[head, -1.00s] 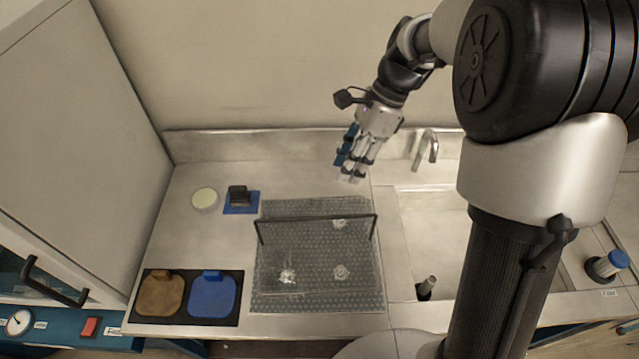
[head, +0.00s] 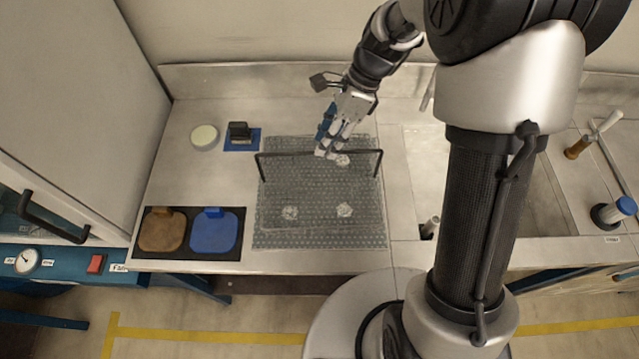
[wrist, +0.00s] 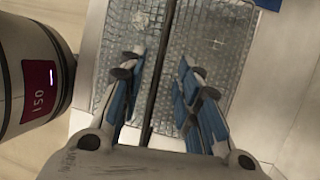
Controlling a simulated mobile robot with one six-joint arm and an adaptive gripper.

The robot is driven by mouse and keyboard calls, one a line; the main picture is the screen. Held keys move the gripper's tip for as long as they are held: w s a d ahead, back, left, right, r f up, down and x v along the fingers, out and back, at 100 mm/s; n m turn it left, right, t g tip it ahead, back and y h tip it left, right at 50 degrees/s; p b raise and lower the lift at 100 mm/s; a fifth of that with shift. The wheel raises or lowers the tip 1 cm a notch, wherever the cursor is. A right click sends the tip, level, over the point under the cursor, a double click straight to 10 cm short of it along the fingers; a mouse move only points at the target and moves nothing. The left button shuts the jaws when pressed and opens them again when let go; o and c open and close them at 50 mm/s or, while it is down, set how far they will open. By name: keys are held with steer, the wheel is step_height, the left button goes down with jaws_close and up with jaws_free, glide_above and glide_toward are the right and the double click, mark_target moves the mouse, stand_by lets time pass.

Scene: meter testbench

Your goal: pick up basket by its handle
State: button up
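The basket (head: 318,222) is a see-through mesh tray on the counter, with a thin black handle (head: 283,154) arching above it. My gripper (head: 328,152) is at the middle of the handle's top bar, pointing down. In the wrist view the handle (wrist: 159,75) runs between the two blue-padded finger sides of my gripper (wrist: 160,62). The fingers stand apart, with a visible gap on each side of the bar. The basket's mesh (wrist: 225,30) shows below them.
A black mat (head: 190,252) with a brown and a blue pad lies left of the basket. A round pale dish (head: 204,137) and a black block (head: 240,131) on a blue square are behind it. A sink (head: 425,170) is to the right.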

steer(key=x, duration=0.2)
steer(key=b+x, duration=0.1)
steer(key=x, duration=0.1)
steer(key=shift+s+a+f, duration=0.1)
steer(key=shift+a+f, duration=0.1)
steer(key=shift+a, duration=0.2)
steer(key=shift+c, duration=0.5)
jaws_close()
steer(key=shift+r, duration=0.1)
